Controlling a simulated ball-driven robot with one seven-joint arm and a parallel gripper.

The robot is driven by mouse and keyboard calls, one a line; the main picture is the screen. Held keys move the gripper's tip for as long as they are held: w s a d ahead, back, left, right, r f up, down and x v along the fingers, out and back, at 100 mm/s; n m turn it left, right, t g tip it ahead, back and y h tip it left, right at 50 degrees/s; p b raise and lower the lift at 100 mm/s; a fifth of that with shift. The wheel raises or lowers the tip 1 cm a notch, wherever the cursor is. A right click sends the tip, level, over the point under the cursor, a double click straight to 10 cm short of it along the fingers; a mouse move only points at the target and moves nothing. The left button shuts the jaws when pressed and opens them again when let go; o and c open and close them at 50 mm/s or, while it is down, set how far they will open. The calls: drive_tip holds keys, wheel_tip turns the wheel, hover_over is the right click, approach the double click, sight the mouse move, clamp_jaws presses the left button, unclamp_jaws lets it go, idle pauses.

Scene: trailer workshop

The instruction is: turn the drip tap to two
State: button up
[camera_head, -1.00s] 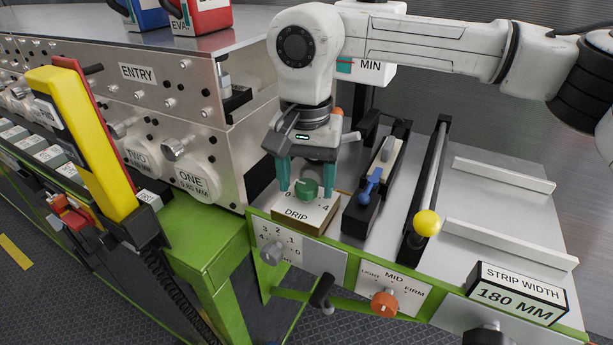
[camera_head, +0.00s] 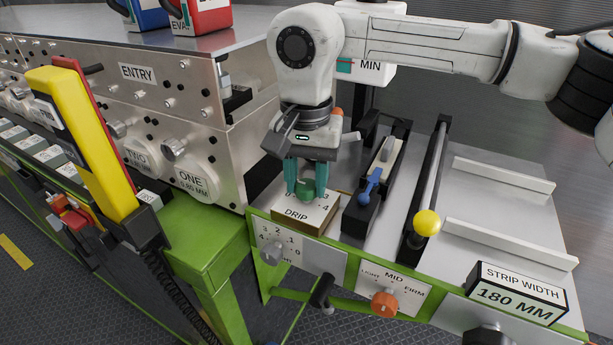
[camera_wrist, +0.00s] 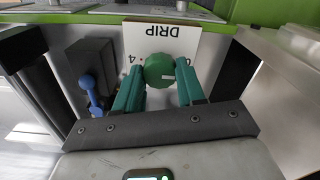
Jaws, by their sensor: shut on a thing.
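The drip tap is a round green knob (camera_head: 306,189) on a white-topped box labelled DRIP (camera_head: 318,217), with numbers around the knob. My gripper (camera_head: 307,181) points down over the box, its teal fingers shut on the knob from both sides. In the wrist view the green knob (camera_wrist: 160,70) sits between the teal fingertips (camera_wrist: 160,80), and a white mark shows on its right side. A 4 shows left of the knob there. The fingers hide most of the other numbers, so I cannot tell which one the mark faces.
A blue-handled lever (camera_head: 370,185) stands close right of the box. Further right is a rail with a yellow ball (camera_head: 427,222). A dial plate (camera_head: 290,245) and an orange knob (camera_head: 384,303) are on the front. A yellow handset (camera_head: 85,140) stands at left.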

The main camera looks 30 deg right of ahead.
drive_tip(key=shift+m, duration=0.3)
drive_tip(key=m, duration=0.3)
drive_tip(key=shift+m, duration=0.3)
drive_tip(key=m, duration=0.4)
drive_tip(key=shift+m, duration=0.3)
drive_tip(key=m+b, duration=0.1)
drive_tip(key=m, duration=0.3)
drive_tip(key=shift+m, duration=0.3)
drive_tip(key=m, duration=0.4)
drive_tip(key=shift+m, duration=0.3)
drive_tip(key=o, duration=1.1)
drive_tip(key=shift+c, duration=0.2)
